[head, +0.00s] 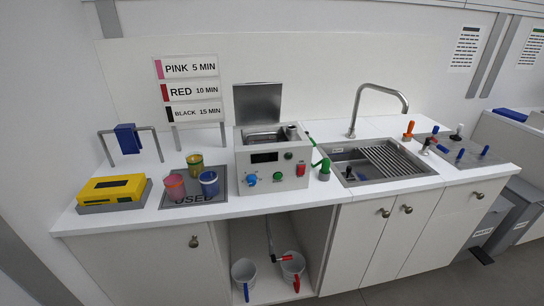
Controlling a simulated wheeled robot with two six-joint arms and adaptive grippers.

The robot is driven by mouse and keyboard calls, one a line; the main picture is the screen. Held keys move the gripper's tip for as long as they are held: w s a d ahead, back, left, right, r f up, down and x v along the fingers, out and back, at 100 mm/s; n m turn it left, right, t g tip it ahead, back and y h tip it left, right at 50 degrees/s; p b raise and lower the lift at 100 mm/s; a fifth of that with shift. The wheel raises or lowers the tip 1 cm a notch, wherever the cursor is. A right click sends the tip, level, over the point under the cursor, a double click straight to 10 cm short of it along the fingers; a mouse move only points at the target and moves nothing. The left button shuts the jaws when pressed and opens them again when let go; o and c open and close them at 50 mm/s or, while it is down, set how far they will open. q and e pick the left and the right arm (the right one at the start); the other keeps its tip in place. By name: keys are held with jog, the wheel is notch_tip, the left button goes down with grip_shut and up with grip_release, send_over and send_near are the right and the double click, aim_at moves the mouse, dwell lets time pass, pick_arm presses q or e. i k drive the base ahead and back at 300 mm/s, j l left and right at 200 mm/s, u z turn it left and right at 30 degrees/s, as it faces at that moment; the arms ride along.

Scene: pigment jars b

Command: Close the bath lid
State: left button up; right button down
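The bath (243,172) is a pale metal box on the counter, with a dark display, a blue knob, a green knob and a red part on its front. Its grey metal lid (258,104) stands upright at the back edge, so the bath is open. A small grey cylindrical thing (291,131) shows at the right of the opening. The inside is seen only in part. Neither of my grippers is in view.
A USED mat (169,199) with several coloured jars lies left of the bath. A green-handled valve (324,169), a sink (360,179) and a tap (355,115) are to the right. A timing sign (190,90) stands behind left. A yellow device (112,189) sits far left.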

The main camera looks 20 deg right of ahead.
aim_at(256, 103)
jog(key=u, duration=0.5)
jog(key=l+u, duration=0.2)
jog(key=l, duration=0.2)
jog(key=k+l+u, duration=0.2)
jog(key=l, duration=0.2)
jog(key=l+u, duration=0.2)
jog(key=l, duration=0.2)
jog(key=k+l+u, duration=0.2)
jog(key=l, duration=0.15)
jog(key=k+l+u, duration=0.2)
jog(key=l, duration=0.15)
jog(key=i, duration=0.1)
